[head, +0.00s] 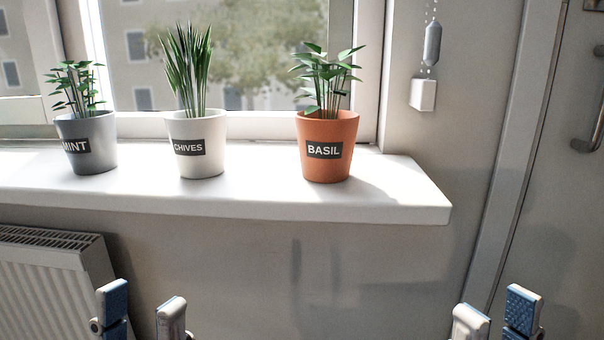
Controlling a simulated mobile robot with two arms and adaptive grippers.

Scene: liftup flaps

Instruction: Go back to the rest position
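My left gripper (142,318) is at the bottom left of the head view, in front of the wall beside the radiator. Its two fingers stand apart with nothing visible between them. My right gripper (496,320) is at the bottom right, in front of the wall and door frame. Its two fingers are also apart, with nothing visible between them. Only the finger ends of both grippers show; the rest is below the picture. Both are below the sill in the picture and look clear of it.
A white window sill (250,203) bears a grey mint pot (90,158), a white chives pot (196,165) and an orange basil pot (330,170), all upright. A radiator (45,285) stands at lower left. A door (565,220) with a handle (590,140) is at right.

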